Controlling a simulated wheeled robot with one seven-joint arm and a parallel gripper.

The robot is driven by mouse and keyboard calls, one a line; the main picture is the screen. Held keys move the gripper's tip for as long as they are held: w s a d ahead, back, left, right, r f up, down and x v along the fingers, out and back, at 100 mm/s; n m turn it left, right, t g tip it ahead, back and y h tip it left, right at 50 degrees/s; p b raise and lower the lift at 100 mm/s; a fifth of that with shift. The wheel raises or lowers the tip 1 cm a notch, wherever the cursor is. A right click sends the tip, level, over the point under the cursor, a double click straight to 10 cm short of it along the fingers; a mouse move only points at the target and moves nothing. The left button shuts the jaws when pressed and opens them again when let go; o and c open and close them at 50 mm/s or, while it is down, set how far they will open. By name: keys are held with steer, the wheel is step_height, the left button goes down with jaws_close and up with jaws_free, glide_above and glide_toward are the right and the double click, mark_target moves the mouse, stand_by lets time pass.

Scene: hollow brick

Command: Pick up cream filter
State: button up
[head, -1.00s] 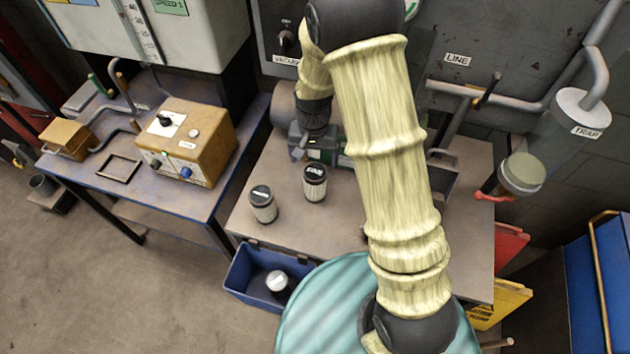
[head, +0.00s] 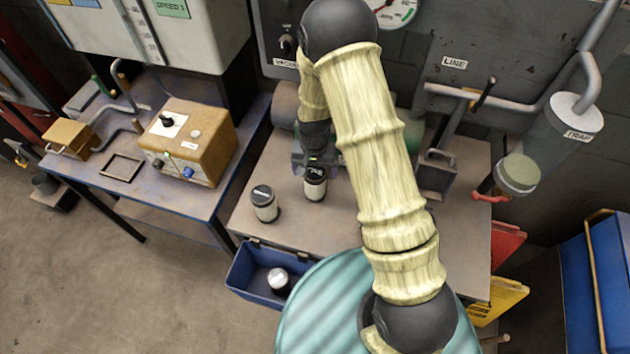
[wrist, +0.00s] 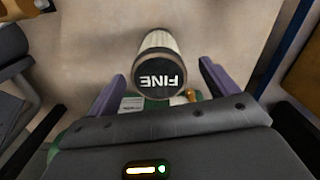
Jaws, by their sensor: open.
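A cream filter with a black cap (head: 316,188) stands upright on the workbench. In the wrist view its cap reads FINE (wrist: 160,78). My gripper (head: 314,162) is right at its top in the head view. In the wrist view my open gripper (wrist: 161,72) has one purple-grey finger on each side of the filter, and gaps show between the fingers and the cap. A second cream filter with a black cap (head: 265,206) stands to the left; I cannot read its cap.
A blue bin (head: 250,286) hangs at the bench's front edge with a white-capped item (head: 278,279) inside. A grey open box (head: 437,181) stands on the bench (head: 290,222) to the right. An orange control box (head: 190,142) sits on the left table.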

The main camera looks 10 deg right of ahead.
steer(key=shift+w+d+f+p, duration=0.15)
steer(key=shift+f+p, duration=0.4)
steer(key=shift+f, duration=1.25)
steer(key=shift+c, duration=0.3)
steer(key=c, duration=1.1)
steer(key=shift+r, duration=0.15)
step_height(320, 180, up, 10)
steer(key=b, duration=0.2)
steer(key=shift+b, duration=0.3)
